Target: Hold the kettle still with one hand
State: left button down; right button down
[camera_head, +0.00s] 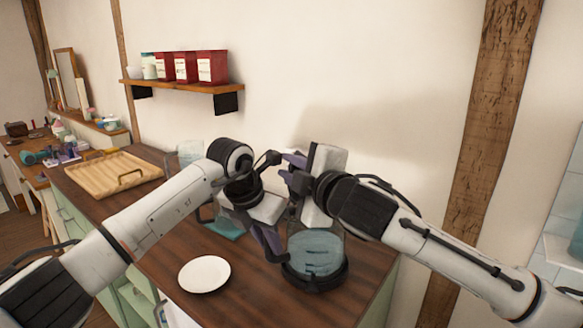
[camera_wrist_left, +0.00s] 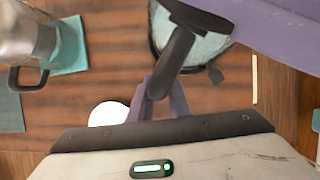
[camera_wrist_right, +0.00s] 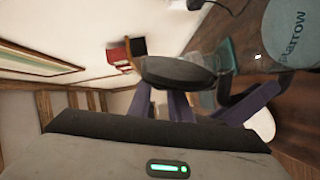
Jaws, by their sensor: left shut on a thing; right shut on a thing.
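The glass kettle (camera_head: 316,252), with a dark base ring, stands at the front right of the wooden counter. My left gripper (camera_head: 270,242) is shut on its black handle, which shows in the left wrist view (camera_wrist_left: 174,65). The left fingers close around the handle's end in that view. My right gripper (camera_head: 291,168) is above the kettle, apart from its body, shut on a dark round lid-like piece (camera_wrist_right: 180,72). The kettle's lettered glass side (camera_wrist_right: 292,38) shows in the right wrist view. The arms hide part of the kettle's top in the head view.
A white plate (camera_head: 204,274) lies left of the kettle. A metal jug (camera_wrist_left: 28,35) stands by a teal mat (camera_wrist_left: 70,55). A wooden tray (camera_head: 100,176) is farther left. A wall shelf (camera_head: 190,85) holds red tins. The counter's right edge is close to the kettle.

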jog(key=c, duration=1.7)
grip_release()
jog(key=shift+o, duration=0.2)
jog(key=shift+s, duration=0.1)
jog(key=v, duration=1.2)
